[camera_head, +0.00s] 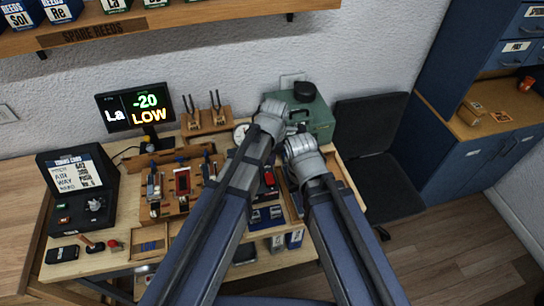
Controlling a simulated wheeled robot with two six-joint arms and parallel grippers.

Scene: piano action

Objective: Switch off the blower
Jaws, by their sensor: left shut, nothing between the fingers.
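A green box with a black round top (306,112) stands at the back right of the workbench and looks like the blower; its switch cannot be made out. My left gripper (270,108) is shut and empty, at the left edge of the green box in the picture. Whether it touches the box cannot be told. My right gripper (301,148) is in front of the box, its fingers hidden by its own wrist. Both arms cover the middle right of the bench.
A display (136,108) reads "La -20 LOW". A black control box (76,192) stands at the bench's left. Tools in a wooden rack (180,184) fill the middle. A shelf (170,22) hangs above. A dark chair (375,150) stands right of the bench.

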